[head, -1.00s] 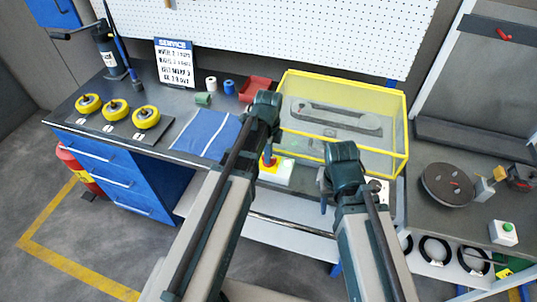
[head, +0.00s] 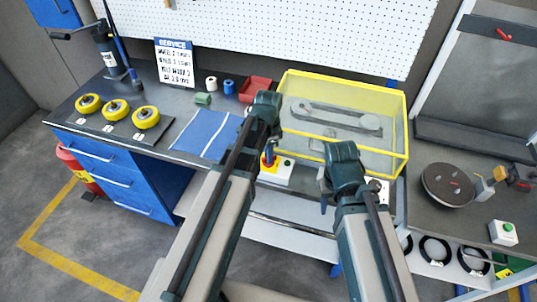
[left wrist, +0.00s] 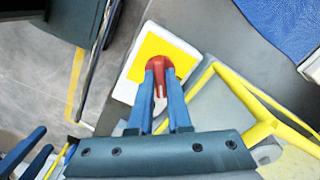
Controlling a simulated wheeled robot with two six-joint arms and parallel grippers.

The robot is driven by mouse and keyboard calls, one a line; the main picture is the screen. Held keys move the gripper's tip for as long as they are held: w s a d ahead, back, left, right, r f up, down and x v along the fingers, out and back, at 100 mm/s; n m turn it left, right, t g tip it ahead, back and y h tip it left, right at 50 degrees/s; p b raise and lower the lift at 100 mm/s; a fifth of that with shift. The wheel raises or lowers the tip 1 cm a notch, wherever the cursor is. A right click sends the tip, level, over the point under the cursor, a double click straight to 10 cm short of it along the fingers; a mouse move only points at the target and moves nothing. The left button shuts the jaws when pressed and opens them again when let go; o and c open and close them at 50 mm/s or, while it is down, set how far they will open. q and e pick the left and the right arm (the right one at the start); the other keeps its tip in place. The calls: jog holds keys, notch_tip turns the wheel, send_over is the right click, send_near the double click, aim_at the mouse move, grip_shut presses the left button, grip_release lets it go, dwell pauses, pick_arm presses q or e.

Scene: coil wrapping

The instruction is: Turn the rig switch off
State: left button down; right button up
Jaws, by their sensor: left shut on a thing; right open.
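The rig switch is a white box (head: 276,178) with a yellow plate and a red knob, at the front edge of the bench before the yellow-framed guard. A green button shows on the box's right part. My left gripper (head: 268,157) points down over it. In the left wrist view, its blue fingers (left wrist: 162,78) are shut on the red knob (left wrist: 163,63), with the yellow plate (left wrist: 150,47) around it. The knob's exact turn angle is hard to tell. My right gripper (head: 325,190) is open and empty, to the right of the switch, partly hidden by its own arm.
The clear guard with a yellow frame (head: 405,140) covers a belt rig behind the switch. A blue cloth (head: 208,135) lies to the left, with several yellow wheels (head: 116,109) further left. A dark disc (head: 447,185) and a green-button box (head: 503,232) stand at right.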

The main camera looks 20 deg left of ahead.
pick_arm(q)
jog(key=n, duration=0.5)
jog(key=shift+n, duration=0.3)
jog(key=n, duration=0.5)
jog(key=shift+n, duration=0.3)
jog(key=c, duration=0.9)
grip_release()
jog(key=shift+o, duration=0.2)
jog(key=shift+r, duration=0.1)
notch_tip(320, 180, up, 14)
jog(key=p, duration=1.4)
jog(key=shift+f, duration=0.3)
